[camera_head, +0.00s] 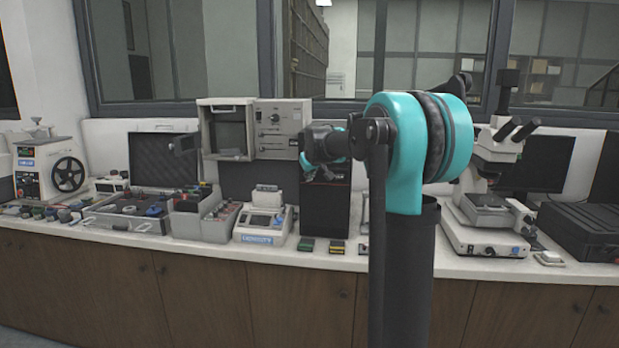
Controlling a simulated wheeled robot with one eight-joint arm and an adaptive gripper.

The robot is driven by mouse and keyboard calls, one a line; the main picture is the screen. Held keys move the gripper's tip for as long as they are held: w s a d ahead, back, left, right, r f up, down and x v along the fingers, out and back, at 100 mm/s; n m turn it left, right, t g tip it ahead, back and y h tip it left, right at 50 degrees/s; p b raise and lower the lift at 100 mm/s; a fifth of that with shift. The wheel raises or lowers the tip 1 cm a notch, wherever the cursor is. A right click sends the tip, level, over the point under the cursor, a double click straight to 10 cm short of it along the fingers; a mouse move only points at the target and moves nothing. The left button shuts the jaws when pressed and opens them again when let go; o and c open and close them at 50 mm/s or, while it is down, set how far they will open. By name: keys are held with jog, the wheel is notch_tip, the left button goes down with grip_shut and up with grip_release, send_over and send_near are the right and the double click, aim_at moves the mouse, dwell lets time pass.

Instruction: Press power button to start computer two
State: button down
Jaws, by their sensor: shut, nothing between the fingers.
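A black upright box (324,215), like a computer tower, stands on the counter in the middle, partly behind my arm. A dark monitor (541,164) stands behind the microscope at the right. A low black case (582,230) lies at the far right. I cannot tell which of these belongs to computer two, and no power button can be made out. My gripper (309,160) is the dark end of the arm, raised in front of the tower's upper part. It is small and foreshortened, and looks shut and empty. I see no contact with the tower.
A white counter (342,262) runs across the view, crowded with equipment. A grey cabinet-like machine (283,128) stands left of the tower, with a small white device (264,224) in front. A microscope (489,215) stands right. My teal joint and dark column block the middle right.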

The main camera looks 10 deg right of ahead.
jog(key=shift+s+a, duration=0.25)
jog(key=shift+s, duration=0.45)
jog(key=shift+s+a, duration=0.25)
jog(key=shift+s, duration=0.55)
jog(key=shift+s+a, duration=0.3)
jog(key=shift+s, duration=0.5)
jog(key=shift+s+a, duration=0.25)
jog(key=shift+s, duration=0.55)
jog(key=s+d+f+m+g, duration=0.2)
jog(key=s+f, duration=1.3)
jog(key=s, duration=0.4)
jog(key=s+d+f+m+g, duration=0.1)
jog(key=s+d+f+g, duration=0.1)
jog(key=s+f, duration=1.3)
jog(key=s+g, duration=0.1)
jog(key=s, duration=0.4)
jog(key=shift+s+d+m, duration=0.2)
jog(key=shift+s+m, duration=0.1)
jog(key=shift+m, duration=0.1)
